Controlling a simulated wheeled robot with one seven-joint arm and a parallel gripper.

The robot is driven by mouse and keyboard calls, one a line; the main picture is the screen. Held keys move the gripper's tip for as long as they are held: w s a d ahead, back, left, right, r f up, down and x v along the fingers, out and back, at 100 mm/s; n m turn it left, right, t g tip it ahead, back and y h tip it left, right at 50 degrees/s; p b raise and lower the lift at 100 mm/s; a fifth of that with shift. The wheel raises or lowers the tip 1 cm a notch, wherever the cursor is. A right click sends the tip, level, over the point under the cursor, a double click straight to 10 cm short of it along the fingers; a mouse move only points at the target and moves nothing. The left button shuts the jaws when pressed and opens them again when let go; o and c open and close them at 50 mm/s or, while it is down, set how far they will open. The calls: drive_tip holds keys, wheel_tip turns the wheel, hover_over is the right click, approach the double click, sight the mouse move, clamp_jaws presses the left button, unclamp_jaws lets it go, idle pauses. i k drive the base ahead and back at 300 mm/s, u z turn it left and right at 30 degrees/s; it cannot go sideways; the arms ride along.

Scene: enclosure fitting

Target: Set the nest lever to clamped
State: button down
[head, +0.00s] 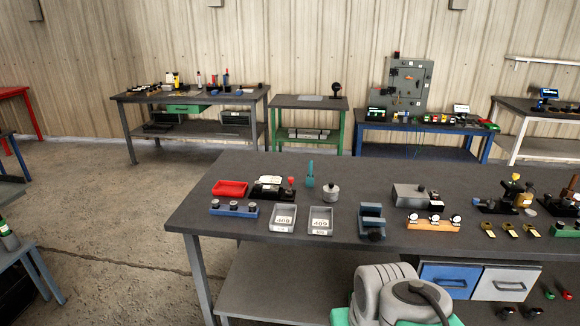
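A dark fixture with a pale top (269,187) sits on the near grey workbench (225,173), left of its middle. A small red knob (291,181) stands upright at the fixture's right side; it looks like the end of a lever. The fixture may be the nest, but it is too small to tell for sure or to read the lever's position. My gripper is not in view. Only rounded grey parts of my own arm show at the bottom, in front of the bench.
Around the fixture are a red tray (230,188), a blue block with dark knobs (233,209), two labelled grey trays (283,219) (320,221), a teal-handled tool (310,174) and a grey cylinder (331,192). A blue-grey vise-like block (372,221) stands farther right. Bare concrete floor lies left.

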sight(288, 192)
drive_tip(key=u, duration=0.25)
drive_tip(key=i, duration=1.4)
drive_tip(key=u, duration=1.05)
drive_tip(key=i, duration=0.85)
drive_tip(key=u, duration=0.4)
